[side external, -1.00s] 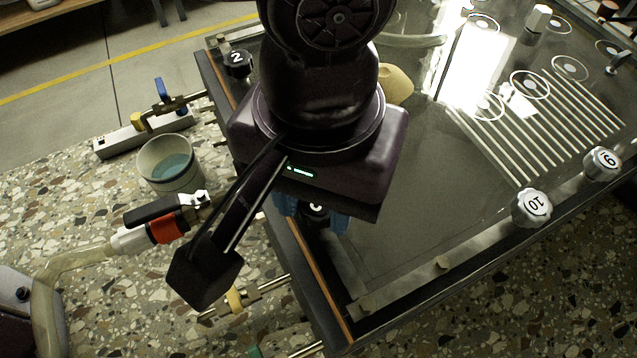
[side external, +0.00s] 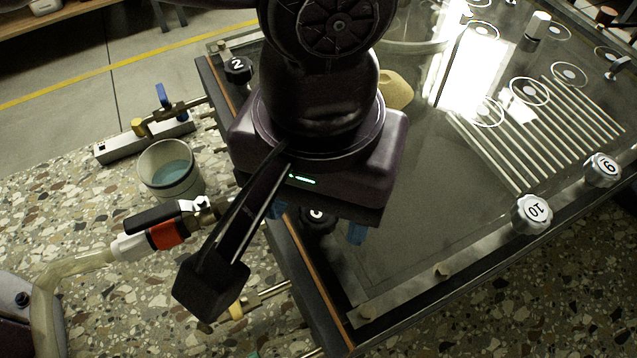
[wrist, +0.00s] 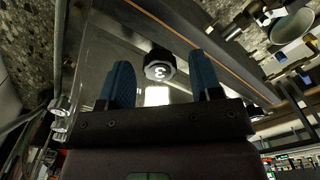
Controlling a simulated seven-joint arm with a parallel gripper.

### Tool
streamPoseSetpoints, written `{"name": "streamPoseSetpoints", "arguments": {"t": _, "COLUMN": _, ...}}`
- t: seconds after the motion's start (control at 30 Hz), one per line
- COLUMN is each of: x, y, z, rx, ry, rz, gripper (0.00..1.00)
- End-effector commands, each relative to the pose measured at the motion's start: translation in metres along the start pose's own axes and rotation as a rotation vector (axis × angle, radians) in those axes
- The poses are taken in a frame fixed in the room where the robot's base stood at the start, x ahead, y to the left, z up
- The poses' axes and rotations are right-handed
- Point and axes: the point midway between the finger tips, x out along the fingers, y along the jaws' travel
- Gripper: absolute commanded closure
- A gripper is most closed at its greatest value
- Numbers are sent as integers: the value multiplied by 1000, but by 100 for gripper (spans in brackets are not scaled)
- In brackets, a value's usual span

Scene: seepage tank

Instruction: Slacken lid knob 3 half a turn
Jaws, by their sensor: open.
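Lid knob 3 (wrist: 159,66) is a dark knob with a pale face marked 3, seen in the wrist view between and just beyond my two blue fingers. In the side external view it shows only in part as a dark knob (side external: 317,220) under my gripper body. My gripper (wrist: 164,80) is open, with one finger on each side of the knob and a visible gap to both. The tank lid (side external: 410,250) is a clear sheet with a dark frame.
Knob 2 (side external: 238,68) stands at the lid's far left corner. Knobs 10 (side external: 532,213) and 9 (side external: 602,168) stand on the right edge.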

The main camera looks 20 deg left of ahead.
Motion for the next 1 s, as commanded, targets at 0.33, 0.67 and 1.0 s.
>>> {"name": "streamPoseSetpoints", "arguments": {"t": 0.33, "x": -47, "y": 1, "z": -1, "rx": 0, "ry": 3, "rz": 6, "gripper": 41}}
{"name": "streamPoseSetpoints", "arguments": {"t": 0.67, "x": -112, "y": 1, "z": 0, "rx": 0, "ry": 2, "rz": 4, "gripper": 41}}
{"name": "streamPoseSetpoints", "arguments": {"t": 1.0, "x": -130, "y": 0, "z": 0, "rx": 0, "ry": -1, "rz": -1, "gripper": 41}}
